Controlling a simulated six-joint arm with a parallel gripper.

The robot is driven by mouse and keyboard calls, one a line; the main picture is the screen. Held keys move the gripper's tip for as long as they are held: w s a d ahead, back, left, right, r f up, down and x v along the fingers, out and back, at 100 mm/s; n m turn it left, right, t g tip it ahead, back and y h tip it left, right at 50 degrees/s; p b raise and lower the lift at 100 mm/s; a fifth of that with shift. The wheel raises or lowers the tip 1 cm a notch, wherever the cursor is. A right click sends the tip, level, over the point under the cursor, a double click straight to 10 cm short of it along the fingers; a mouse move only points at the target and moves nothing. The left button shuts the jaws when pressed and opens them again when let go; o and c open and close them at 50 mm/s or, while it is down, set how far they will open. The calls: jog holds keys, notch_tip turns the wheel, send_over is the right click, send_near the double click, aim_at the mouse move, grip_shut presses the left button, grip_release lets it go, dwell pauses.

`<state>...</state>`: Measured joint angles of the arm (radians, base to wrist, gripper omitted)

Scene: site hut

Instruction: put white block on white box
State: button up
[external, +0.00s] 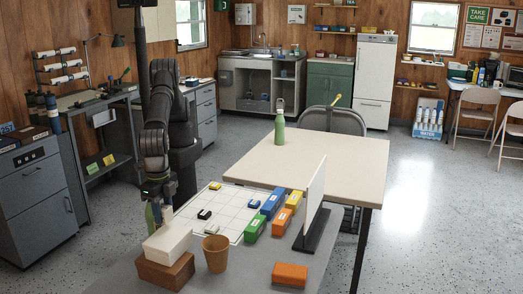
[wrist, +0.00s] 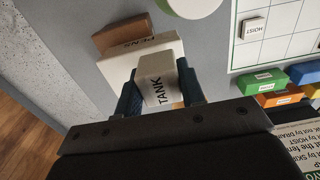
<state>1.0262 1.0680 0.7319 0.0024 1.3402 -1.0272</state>
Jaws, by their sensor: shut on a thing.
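A white block marked TANK (wrist: 156,82) is between the two dark blue fingers of my gripper (wrist: 160,98) in the wrist view, and the gripper is shut on it. The white box marked PENS (wrist: 113,66) lies beyond and partly behind the block in that view. In the external view the white box (external: 167,243) sits on a brown box at the near left of the grey table. My gripper (external: 157,200) points down just above the far side of the white box. The held block is hard to make out there. Whether it touches the box is unclear.
The brown box (external: 165,272) is under the white box. A brown cup (external: 215,254) stands close to its right. A white grid board (external: 225,211) with small blocks lies behind. Green (external: 254,229) and orange (external: 290,274) blocks and an upright white panel (external: 314,195) are further right.

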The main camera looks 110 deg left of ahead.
aim_at(162, 207)
jog(key=shift+f, duration=1.05)
jog(key=shift+f, duration=0.2)
jog(key=o, duration=1)
notch_tip(162, 207, up, 12)
jog(key=shift+r, duration=0.2)
